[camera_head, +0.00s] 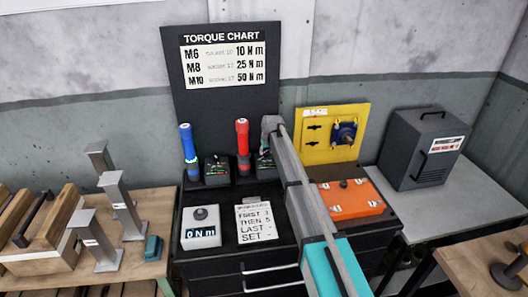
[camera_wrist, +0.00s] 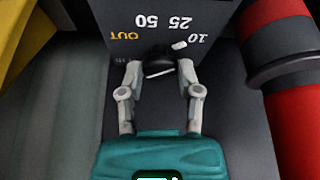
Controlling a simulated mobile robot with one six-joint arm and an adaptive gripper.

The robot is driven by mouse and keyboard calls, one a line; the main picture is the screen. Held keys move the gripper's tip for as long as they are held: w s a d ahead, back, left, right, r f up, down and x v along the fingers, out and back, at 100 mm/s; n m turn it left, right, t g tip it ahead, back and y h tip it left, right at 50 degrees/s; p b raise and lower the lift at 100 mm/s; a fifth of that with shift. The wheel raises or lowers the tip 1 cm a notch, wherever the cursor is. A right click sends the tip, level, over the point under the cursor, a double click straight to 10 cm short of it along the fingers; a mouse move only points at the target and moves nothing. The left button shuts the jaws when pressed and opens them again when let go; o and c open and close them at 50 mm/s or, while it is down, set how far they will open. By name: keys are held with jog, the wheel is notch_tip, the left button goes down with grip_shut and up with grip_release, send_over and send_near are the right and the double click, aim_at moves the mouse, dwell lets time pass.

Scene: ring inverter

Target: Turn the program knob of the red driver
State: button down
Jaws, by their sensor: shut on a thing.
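The red driver (camera_head: 242,135) stands upright at the back of the dark cabinet; its red body (camera_wrist: 285,60) fills the right side of the wrist view. Its dark control box (camera_head: 264,159) is partly hidden by my arm. In the wrist view the black program knob (camera_wrist: 160,62) sits below the upside-down marks OUT, 50, 25 and 10. A white mark at the knob's upper right lies near 10. My gripper (camera_wrist: 160,70) has a finger on each side of the knob and is shut on it.
A blue driver (camera_head: 188,150) with its own box (camera_head: 216,170) stands left. The torque chart (camera_head: 222,65) is behind. A 0 N m meter (camera_head: 201,228), a note card (camera_head: 254,222) and an orange plate (camera_head: 347,198) lie in front. A yellow panel (camera_head: 316,140) stands right.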

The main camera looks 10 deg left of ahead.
jog(key=n, duration=0.2)
jog(key=n+g+y, duration=0.1)
jog(key=n, duration=0.3)
jog(key=shift+d+g+y, duration=0.3)
jog(key=shift+y, duration=0.1)
jog(key=shift+f, duration=0.1)
jog(key=shift+c, duration=1.3)
grip_release()
jog(key=shift+w, duration=0.1)
